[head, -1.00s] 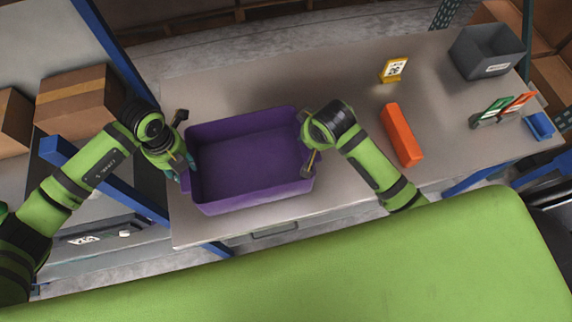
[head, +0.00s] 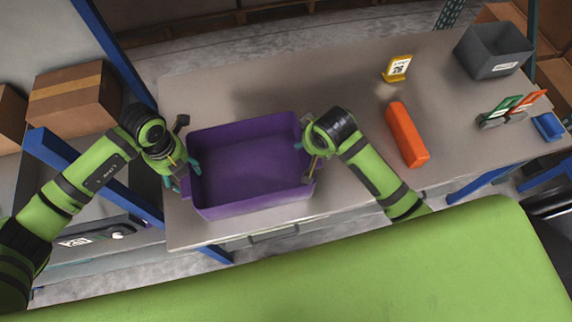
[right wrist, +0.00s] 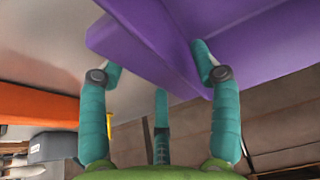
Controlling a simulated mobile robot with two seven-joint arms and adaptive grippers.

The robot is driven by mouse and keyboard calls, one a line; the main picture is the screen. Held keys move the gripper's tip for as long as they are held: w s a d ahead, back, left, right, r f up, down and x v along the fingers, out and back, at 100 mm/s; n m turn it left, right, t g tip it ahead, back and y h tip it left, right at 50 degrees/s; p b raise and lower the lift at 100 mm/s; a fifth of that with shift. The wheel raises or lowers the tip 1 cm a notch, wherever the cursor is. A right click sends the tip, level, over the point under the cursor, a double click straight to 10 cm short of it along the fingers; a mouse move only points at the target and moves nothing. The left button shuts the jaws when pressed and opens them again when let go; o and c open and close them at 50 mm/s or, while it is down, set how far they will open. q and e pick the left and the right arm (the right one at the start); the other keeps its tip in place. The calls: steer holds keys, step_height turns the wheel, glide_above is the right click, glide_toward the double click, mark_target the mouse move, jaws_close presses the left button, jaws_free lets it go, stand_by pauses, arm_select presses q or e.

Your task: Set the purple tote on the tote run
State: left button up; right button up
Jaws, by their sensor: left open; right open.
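The purple tote (head: 250,165) is an open, empty bin that appears to rest on the grey table (head: 350,100), near its left end and front edge. My left gripper (head: 182,172) is at the tote's left end wall, open, with its fingers close about the rim. My right gripper (head: 308,165) is at the tote's right end wall, partly hidden by its own wrist. In the right wrist view its teal fingers (right wrist: 158,68) stand open on either side of the purple rim (right wrist: 150,40). I cannot tell whether they touch it. I cannot make out a tote run.
An orange bar (head: 407,134) lies right of my right arm. Cardboard boxes (head: 75,97) and a blue post (head: 112,48) are at left.

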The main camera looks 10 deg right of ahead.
steer(key=shift+r, duration=0.1)
arm_select(q)
step_height(320, 180, up, 12)
arm_select(e)
steer(key=v, duration=1.1)
steer(key=shift+s+r, duration=0.25)
steer(key=shift+r, duration=0.1)
